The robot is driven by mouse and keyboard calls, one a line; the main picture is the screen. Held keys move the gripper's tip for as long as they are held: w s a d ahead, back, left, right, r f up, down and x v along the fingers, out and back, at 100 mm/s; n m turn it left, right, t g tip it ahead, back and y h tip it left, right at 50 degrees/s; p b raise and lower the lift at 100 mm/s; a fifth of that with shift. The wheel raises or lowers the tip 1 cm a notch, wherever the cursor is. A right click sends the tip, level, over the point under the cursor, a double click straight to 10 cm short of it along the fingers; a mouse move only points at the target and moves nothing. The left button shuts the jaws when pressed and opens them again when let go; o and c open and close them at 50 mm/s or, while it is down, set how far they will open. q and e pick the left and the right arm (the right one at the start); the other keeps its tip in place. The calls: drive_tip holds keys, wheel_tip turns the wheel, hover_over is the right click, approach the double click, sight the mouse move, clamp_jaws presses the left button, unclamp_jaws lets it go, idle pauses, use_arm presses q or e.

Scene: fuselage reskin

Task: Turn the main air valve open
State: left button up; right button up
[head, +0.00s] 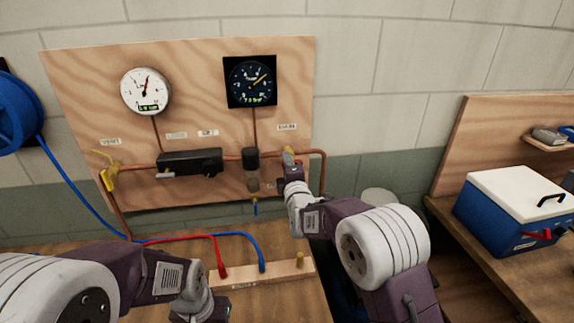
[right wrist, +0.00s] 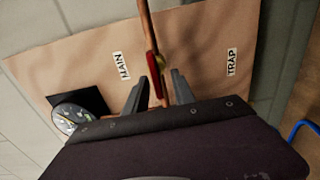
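The main air valve shows in the right wrist view as a red lever (right wrist: 153,72) with brass beside it on a copper pipe, near the MAIN label (right wrist: 121,65). The lever runs roughly along the pipe in that view. My right gripper (right wrist: 161,82) has its two fingers apart, one on each side of the lever; I cannot tell whether they touch it. In the head view my right gripper (head: 292,168) is up at the board's right side and hides most of the valve. My left gripper (head: 203,305) is low over the bench, its fingers unclear.
The plywood board (head: 85,75) carries a white gauge (head: 146,91), a black gauge (head: 250,81), a black block (head: 190,162) and a yellow vent valve (head: 108,178). Red and blue hoses end at a wooden strip (head: 285,270) below. A blue cooler (head: 500,217) stands right.

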use_arm(q)
drive_tip(key=shift+f, duration=0.1)
use_arm(e)
drive_tip(key=shift+s, duration=0.1)
